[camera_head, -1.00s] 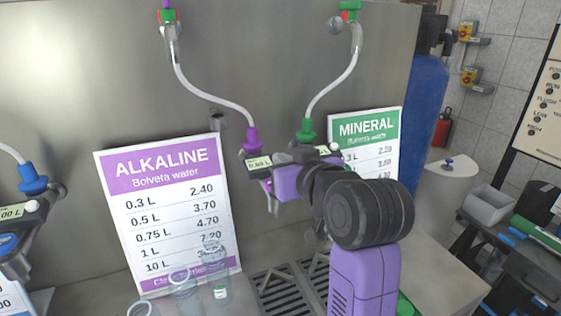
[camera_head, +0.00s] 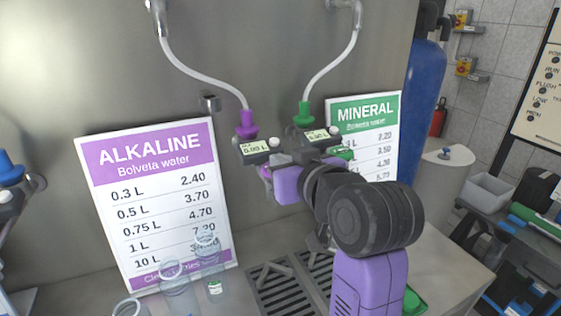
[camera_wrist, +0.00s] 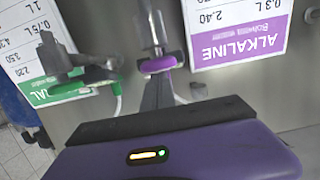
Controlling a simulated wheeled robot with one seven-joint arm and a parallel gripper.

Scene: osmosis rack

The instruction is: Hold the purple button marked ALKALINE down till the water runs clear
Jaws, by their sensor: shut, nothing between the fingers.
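The ALKALINE tap hangs on a white hose with a purple collar (camera_head: 247,125) and carries a small display (camera_head: 260,147) with a pale knob. My gripper (camera_wrist: 157,82) is shut and empty. In the wrist view its dark fingertips point at a purple part of the tap (camera_wrist: 158,64); I cannot tell whether they touch it. In the head view my purple wrist body (camera_head: 288,184) is just below the displays and hides the fingertips. No ALKALINE lettering is readable on a button, and I cannot make out running water. The ALKALINE price board (camera_head: 155,205) stands to the left.
The MINERAL tap with a green collar (camera_head: 303,113) is close on the right, before the MINERAL board (camera_head: 368,128). Clear cups (camera_head: 178,290) stand at the lower left. A slotted drain grate (camera_head: 272,290) is below. A blue tank (camera_head: 415,110) stands at the right.

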